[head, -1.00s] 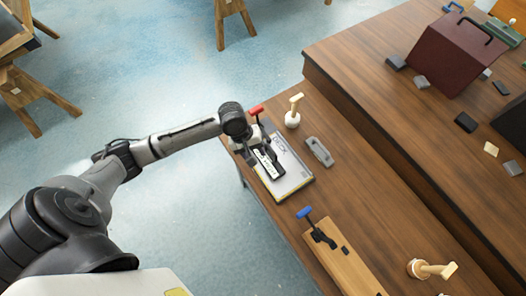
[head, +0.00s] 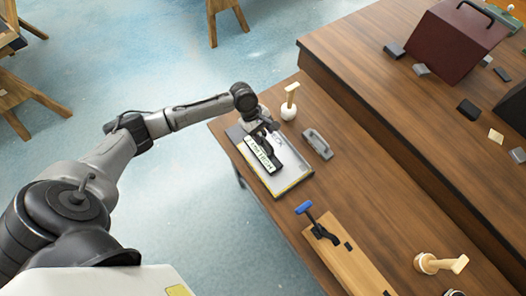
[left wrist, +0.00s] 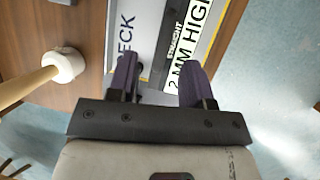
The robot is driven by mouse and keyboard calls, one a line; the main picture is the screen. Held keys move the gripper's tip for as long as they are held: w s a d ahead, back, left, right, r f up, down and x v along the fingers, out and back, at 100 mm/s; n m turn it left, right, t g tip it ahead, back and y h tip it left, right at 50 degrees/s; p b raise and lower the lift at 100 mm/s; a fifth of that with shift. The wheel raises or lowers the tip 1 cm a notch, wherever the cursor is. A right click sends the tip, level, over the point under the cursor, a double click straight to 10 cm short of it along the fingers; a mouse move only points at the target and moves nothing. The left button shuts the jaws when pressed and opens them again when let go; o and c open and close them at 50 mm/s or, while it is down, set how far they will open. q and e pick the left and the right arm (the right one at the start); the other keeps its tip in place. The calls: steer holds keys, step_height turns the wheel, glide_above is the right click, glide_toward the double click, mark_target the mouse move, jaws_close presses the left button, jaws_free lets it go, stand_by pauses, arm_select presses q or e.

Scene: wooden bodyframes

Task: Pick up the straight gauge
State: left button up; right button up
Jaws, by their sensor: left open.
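The straight gauge (head: 262,154) is a dark piece with a white lettered label, lying on a light grey board (head: 291,180) near the table's left edge. In the left wrist view the gauge (left wrist: 188,48) shows "STRAIGHT" and "2 MM HIGH" beyond the fingers, partly covered by the right-hand finger. My left gripper (head: 268,129) is at the gauge's far end in the head view. Contact with the gauge cannot be told. My right gripper is out of view.
A wooden-handled tool with a white round base (head: 289,112) stands close beside my left gripper. A grey handled block (head: 318,144) lies right of the board. A blue-handled tool (head: 305,208) stands at a wooden plank (head: 350,262).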

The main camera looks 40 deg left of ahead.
mark_target(266, 141)
arm_select(q)
steer(key=shift+x, duration=2.75)
steer(key=shift+s, duration=0.15)
jaws_close()
